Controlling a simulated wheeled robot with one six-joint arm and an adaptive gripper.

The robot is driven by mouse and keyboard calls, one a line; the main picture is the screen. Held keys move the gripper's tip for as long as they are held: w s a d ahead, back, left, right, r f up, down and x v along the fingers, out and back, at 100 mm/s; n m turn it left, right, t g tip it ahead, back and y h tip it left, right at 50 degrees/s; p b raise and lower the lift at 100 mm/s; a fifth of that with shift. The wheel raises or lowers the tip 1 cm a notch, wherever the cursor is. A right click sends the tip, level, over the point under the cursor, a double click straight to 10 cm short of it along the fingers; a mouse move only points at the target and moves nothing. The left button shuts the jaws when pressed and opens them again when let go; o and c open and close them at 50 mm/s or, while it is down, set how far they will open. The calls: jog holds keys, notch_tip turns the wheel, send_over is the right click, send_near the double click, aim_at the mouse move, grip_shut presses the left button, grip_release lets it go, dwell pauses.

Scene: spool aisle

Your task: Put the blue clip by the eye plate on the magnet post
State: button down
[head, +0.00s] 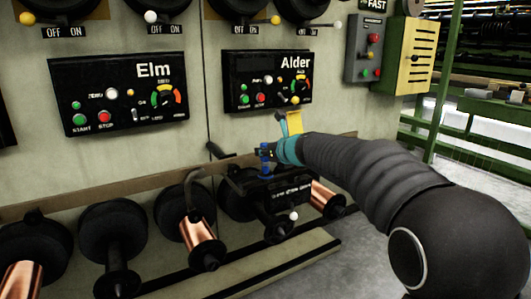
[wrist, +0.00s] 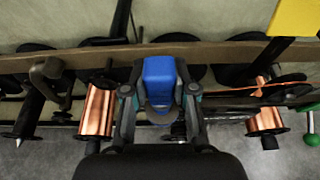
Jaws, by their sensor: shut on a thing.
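The blue clip (wrist: 159,72) is between the fingers of my gripper (wrist: 159,92) in the wrist view, gripped from both sides. In the head view, the clip (head: 265,152) shows as a small blue piece at the end of my gripper (head: 267,157), in front of the wall below the Alder panel. A grey rounded part sits just under the clip in the wrist view; I cannot tell whether it belongs to the clip. I cannot surely pick out the eye plate or the magnet post; my arm and gripper hide part of that area.
Copper spools (head: 203,242) and black reels (head: 112,240) line the wall's foot, with a wooden rail (head: 100,196) above. The Elm panel (head: 120,92) and Alder panel (head: 267,80) are above that. A yellow piece (wrist: 293,17) is upper right in the wrist view. Green railing (head: 470,145) stands right.

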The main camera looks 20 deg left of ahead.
jog(key=c, duration=0.9)
grip_release()
jog(key=shift+r, duration=0.1)
jog(key=v, duration=1.2)
